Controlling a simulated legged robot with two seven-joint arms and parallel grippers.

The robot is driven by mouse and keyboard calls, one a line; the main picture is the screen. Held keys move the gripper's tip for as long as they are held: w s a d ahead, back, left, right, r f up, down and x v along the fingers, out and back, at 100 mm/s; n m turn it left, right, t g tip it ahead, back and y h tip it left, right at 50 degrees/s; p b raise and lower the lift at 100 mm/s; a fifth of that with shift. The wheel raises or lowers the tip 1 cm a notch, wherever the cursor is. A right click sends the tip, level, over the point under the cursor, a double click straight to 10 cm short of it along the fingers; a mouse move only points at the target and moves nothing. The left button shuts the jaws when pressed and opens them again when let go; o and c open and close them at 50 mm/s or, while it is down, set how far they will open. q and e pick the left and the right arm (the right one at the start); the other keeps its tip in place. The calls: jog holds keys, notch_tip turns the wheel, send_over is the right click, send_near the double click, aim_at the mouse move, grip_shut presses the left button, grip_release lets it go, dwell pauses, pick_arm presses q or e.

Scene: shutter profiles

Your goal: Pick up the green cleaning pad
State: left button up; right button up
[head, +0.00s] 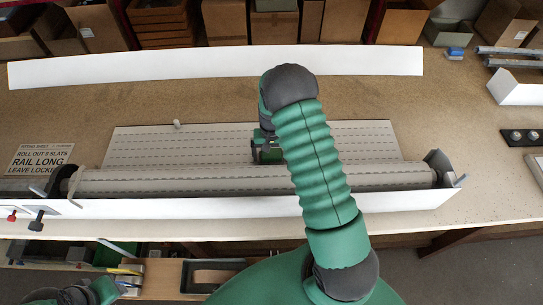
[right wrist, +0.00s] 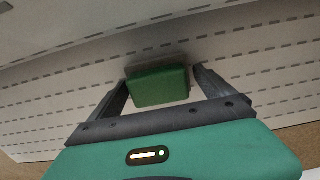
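The green cleaning pad (right wrist: 158,86) is a small block resting on the pale slatted shutter curtain (head: 350,138). In the right wrist view it lies between the tips of my right gripper (right wrist: 160,82). The two fingers are spread on either side of it, with a gap showing on the right; contact on the left cannot be told. In the head view my right gripper (head: 267,150) is low over the curtain, mostly hidden by my own arm, so the pad is not clear there. Part of my left arm shows at the bottom left; its fingers are not clear.
A grey roll (head: 390,178) lies in front of the curtain, behind a long white profile (head: 240,207). Another white profile (head: 200,64) lies across the back. A blue block (head: 455,53) is at the back right. Bare bench (head: 440,110) shows right.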

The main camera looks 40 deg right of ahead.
jog(key=shift+a+r, duration=0.1)
jog(key=shift+a, duration=0.05)
jog(key=c, duration=0.7)
jog(key=shift+c, duration=1.2)
jog(key=shift+d, duration=0.35)
jog(key=shift+c, duration=0.6)
